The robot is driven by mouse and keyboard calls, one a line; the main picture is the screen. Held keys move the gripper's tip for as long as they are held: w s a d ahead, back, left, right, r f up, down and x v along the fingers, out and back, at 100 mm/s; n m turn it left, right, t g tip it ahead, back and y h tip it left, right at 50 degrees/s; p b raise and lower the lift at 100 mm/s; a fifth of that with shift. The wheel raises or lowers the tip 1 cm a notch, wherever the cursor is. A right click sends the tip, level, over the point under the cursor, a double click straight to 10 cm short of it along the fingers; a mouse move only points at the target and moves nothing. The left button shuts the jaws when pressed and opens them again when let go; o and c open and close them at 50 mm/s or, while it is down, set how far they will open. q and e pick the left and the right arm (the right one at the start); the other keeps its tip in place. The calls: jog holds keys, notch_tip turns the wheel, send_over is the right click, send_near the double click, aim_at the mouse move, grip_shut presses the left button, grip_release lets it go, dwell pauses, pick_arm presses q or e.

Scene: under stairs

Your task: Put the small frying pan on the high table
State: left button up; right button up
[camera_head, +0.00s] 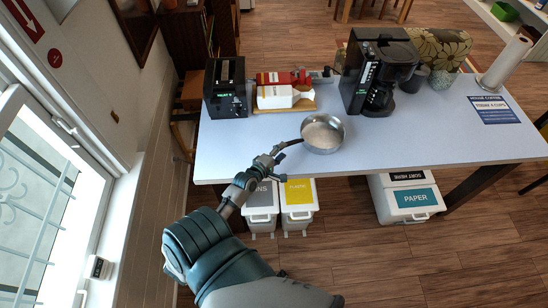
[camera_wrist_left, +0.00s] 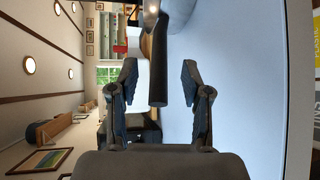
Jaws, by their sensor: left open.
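The small frying pan (camera_head: 323,132), a silver pan with a dark handle, appears to rest on the white-topped high table (camera_head: 420,137) near its front edge. Its handle points left, toward my left gripper (camera_head: 281,153). In the left wrist view the black handle (camera_wrist_left: 159,62) extends between the two fingers of my open left gripper (camera_wrist_left: 159,75), with visible space on both sides. Part of the pan (camera_wrist_left: 178,12) shows at the top of that view. My right gripper is not in view.
A black toaster (camera_head: 227,88), a red and white package on a board (camera_head: 284,91) and a coffee maker (camera_head: 381,70) stand behind the pan. White bins (camera_head: 298,203) sit below the table's front edge.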

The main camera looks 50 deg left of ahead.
pick_arm(q)
jog(key=v, duration=0.5)
jog(key=shift+s, duration=0.4)
